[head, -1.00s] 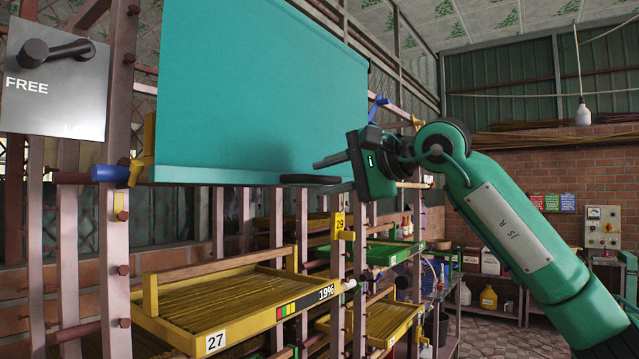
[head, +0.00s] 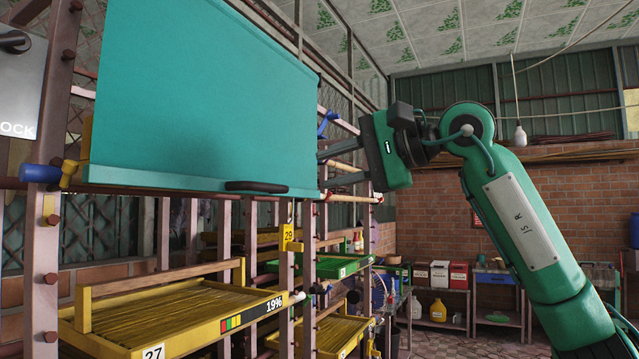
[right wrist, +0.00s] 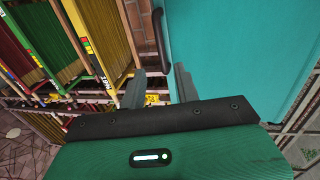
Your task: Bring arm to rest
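My right gripper (head: 338,160) is raised at the right edge of a teal roll-down shutter (head: 205,95). In the right wrist view its two fingers (right wrist: 160,90) stand apart with nothing between them, so it is open and empty. The shutter's dark handle (head: 257,187) sits on its lower edge, to the left of the fingers and apart from them in the head view. My left gripper is not in view.
A rack with yellow trays (head: 190,312) and a green tray (head: 335,266) stands below the shutter. A grey plate (head: 18,85) is at upper left. Open air lies right of the rack.

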